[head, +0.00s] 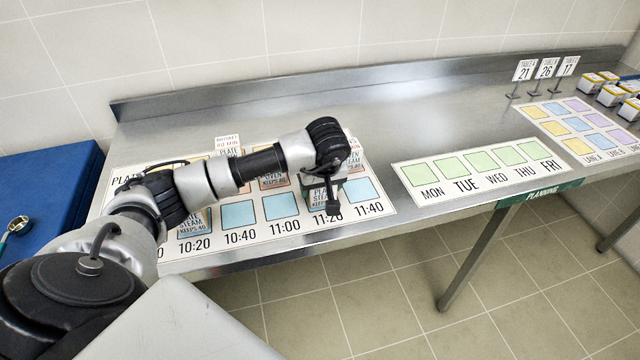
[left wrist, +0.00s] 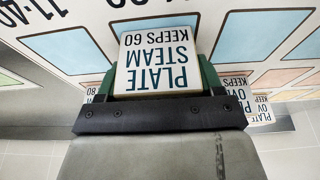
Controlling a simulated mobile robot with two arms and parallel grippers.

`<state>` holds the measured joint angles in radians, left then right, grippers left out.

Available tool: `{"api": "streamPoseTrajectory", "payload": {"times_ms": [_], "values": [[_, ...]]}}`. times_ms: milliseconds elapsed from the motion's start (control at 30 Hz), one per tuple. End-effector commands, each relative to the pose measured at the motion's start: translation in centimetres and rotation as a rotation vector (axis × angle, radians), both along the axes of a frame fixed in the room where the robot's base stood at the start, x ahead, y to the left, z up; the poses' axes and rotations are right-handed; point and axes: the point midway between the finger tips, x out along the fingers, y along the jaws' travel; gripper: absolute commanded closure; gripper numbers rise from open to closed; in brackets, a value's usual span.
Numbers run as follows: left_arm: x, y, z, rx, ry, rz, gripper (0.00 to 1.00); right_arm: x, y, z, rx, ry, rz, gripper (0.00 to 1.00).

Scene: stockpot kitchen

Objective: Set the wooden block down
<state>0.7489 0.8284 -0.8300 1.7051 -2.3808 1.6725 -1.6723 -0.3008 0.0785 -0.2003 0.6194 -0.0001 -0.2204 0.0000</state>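The wooden block (left wrist: 155,60) has a white top face reading PLATE STEAM KEEPS 60. In the left wrist view it sits between the green fingers of my left gripper (left wrist: 155,85), which lie against its two sides. In the head view my left gripper (head: 325,192) points down at the 11:20 place of the time board (head: 255,238), and the block (head: 319,198) shows partly below it. The gripper and wrist hide most of the block. Whether its underside touches the board cannot be told. My right gripper is out of view.
Another PLATE STEAM block (head: 193,226) stands at 10:20. More labelled blocks stand in the back row, partly behind my arm. Blue squares at 10:40, 11:00 and 11:40 are bare. The weekday board (head: 480,172), number signs (head: 546,68) and a blue surface (head: 45,195) are around.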

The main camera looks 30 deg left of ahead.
Motion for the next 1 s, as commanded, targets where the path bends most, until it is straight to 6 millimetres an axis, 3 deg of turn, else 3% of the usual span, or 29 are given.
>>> {"api": "streamPoseTrajectory", "payload": {"times_ms": [33,133,533,1000], "values": [[0.0,0.0,0.0,0.001,0.001,0.000,0.25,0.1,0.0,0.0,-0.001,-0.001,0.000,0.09],[0.0,0.0,0.0,0.000,0.001,0.000,0.10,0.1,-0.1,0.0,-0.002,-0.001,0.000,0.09],[0.0,-0.1,0.8,0.000,-0.002,-0.001,0.09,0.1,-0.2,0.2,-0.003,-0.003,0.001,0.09],[-1.8,-2.2,9.6,0.000,-0.004,-0.001,0.09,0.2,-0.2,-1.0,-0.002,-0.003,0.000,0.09]]}}
